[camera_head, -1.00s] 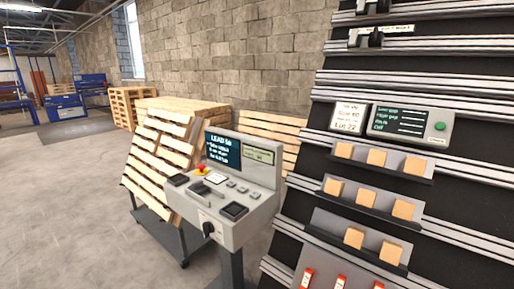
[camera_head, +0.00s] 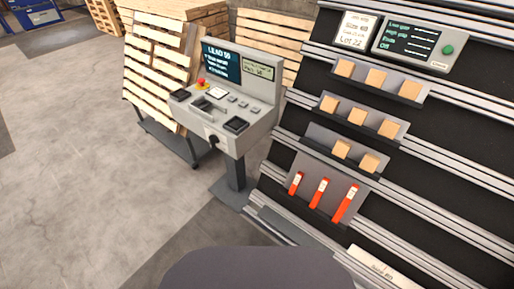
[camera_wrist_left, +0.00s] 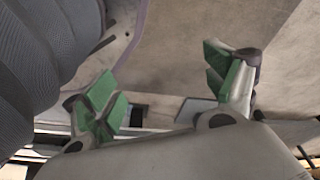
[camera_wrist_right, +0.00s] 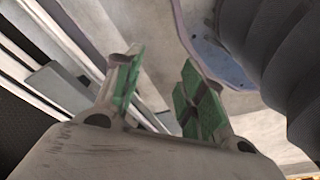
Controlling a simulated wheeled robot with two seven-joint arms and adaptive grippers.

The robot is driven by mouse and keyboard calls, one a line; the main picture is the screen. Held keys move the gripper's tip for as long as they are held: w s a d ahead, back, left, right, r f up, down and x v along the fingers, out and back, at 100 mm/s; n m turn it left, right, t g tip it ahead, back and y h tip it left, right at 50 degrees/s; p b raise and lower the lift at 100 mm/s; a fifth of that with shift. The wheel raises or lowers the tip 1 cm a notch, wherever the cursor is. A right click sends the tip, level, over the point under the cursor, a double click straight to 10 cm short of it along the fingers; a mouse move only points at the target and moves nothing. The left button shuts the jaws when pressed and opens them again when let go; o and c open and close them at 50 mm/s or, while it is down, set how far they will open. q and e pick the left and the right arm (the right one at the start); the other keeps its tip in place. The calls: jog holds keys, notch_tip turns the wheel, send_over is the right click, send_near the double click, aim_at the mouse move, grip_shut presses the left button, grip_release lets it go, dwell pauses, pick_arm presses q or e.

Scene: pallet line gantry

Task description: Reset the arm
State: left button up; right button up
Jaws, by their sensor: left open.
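My left gripper (camera_wrist_left: 165,92) shows in the left wrist view with its two green-padded fingers spread wide apart and nothing between them. My right gripper (camera_wrist_right: 157,92) shows in the right wrist view with its green-padded fingers apart and the gap empty. Neither gripper nor arm shows in the head view.
A control console (camera_head: 232,100) on a post stands left of a black rack wall (camera_head: 440,150). The rack carries trays of wooden blocks (camera_head: 357,117), red-orange tools (camera_head: 319,193) and a panel (camera_head: 412,42). Pallets (camera_head: 158,62) stand behind the console. Floor (camera_head: 90,190) at left is clear.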

pick_arm(q)
jog(key=s+a+r+p, duration=0.1)
jog(key=s+a+p, duration=0.2)
jog(key=s+p, duration=0.4)
jog(key=s+a+r+g+p, duration=0.1)
jog(key=s+a+r+p, duration=0.1)
jog(key=s+p, duration=0.6)
jog(key=shift+s+a+y, duration=0.4)
jog(key=shift+s+a, duration=0.05)
jog(key=shift+s, duration=0.4)
pick_arm(e)
jog(key=s+d+r, duration=0.1)
jog(key=s+d, duration=0.2)
jog(key=s, duration=0.5)
jog(key=s+d+r+g, duration=0.1)
jog(key=s+d+r, duration=0.1)
jog(key=s, duration=0.6)
jog(key=shift+s+d+h, duration=0.35)
jog(key=shift+d+h, duration=0.05)
jog(key=shift+d, duration=0.05)
